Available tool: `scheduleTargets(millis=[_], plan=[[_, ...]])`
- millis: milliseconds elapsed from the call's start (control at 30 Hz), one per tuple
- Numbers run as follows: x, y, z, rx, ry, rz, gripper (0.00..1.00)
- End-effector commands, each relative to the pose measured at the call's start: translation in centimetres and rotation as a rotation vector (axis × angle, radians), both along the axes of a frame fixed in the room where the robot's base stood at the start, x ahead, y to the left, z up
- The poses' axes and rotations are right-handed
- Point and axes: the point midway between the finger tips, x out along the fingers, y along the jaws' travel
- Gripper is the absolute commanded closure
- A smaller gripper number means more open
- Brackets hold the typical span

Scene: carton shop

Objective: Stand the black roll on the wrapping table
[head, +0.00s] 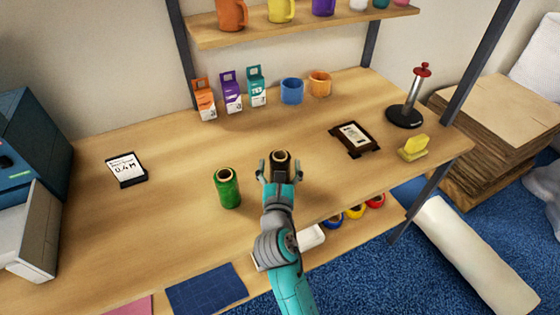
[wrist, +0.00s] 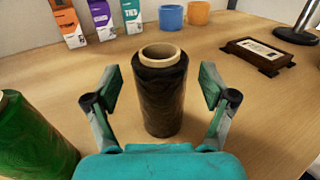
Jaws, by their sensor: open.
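The black roll (wrist: 162,95) stands upright on the wrapping table (head: 120,225), its tan cardboard core showing at the top. It also shows in the head view (head: 281,157), where my gripper partly hides its lower part. My gripper (head: 279,168) is open, with one finger on each side of the roll. In the wrist view, gaps of table show between the roll and both fingers of my gripper (wrist: 160,90).
A green roll (head: 228,188) stands close on the left. Small cartons (head: 232,92), a blue cup (head: 291,90) and an orange cup (head: 320,83) stand behind. A dark framed label (head: 353,138) and a yellow object (head: 413,147) lie to the right. The table's left middle is largely clear.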

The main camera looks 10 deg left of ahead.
Motion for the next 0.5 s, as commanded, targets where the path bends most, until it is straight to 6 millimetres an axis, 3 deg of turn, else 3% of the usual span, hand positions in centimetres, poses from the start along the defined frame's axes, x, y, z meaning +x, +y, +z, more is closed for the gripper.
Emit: scheduleTargets(millis=[300,500], plan=[[-6.4,-0.7,-0.1,-0.001,0.001,0.002,0.17],[-9.1,-1.1,0.0,-0.001,0.001,0.000,0.17]])
